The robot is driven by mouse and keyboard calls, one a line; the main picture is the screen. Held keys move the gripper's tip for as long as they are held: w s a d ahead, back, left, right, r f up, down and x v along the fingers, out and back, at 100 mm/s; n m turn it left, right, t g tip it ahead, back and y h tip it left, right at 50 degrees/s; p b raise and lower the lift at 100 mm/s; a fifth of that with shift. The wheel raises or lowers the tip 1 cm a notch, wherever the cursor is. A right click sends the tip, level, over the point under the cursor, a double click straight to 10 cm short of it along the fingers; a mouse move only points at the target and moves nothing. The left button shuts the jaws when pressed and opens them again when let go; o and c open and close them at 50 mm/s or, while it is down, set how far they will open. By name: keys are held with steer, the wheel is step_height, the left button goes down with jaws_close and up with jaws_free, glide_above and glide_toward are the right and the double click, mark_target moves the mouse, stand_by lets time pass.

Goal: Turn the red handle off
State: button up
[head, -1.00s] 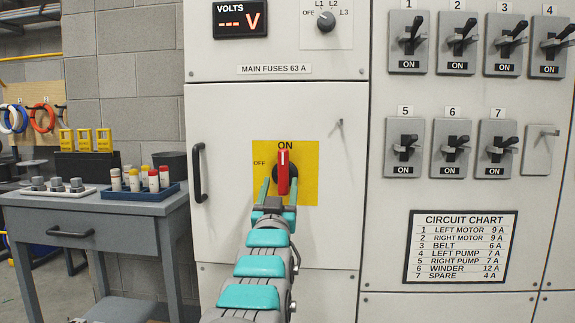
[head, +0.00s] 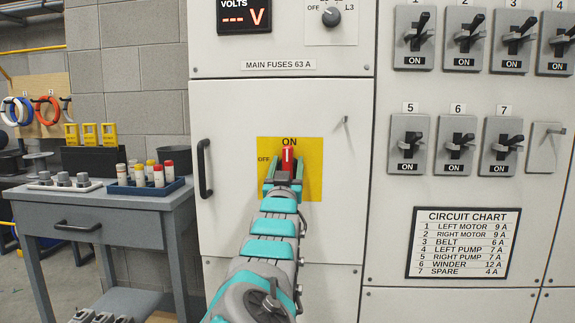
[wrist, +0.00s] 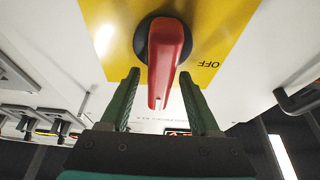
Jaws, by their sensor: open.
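The red handle (head: 288,158) stands upright on a yellow plate (head: 313,184), pointing at the ON label; OFF is printed to its left. In the wrist view the red handle (wrist: 166,55) sits on a round black base, with the OFF label upside down at the right. My gripper (head: 284,187) is in front of the plate, its lower end over the handle's lower part in the head view. In the wrist view my gripper (wrist: 158,85) is open, with one finger on each side of the handle's near end. Gaps show between fingers and handle.
The plate is on a pale cabinet door with a black handle (head: 204,168) at left. Breaker switches (head: 413,38) marked ON and a circuit chart (head: 463,243) are at right. A grey bench (head: 110,222) with a blue tray (head: 146,187) stands at left.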

steer(key=shift+c, duration=0.3)
jaws_close()
stand_by(1.0)
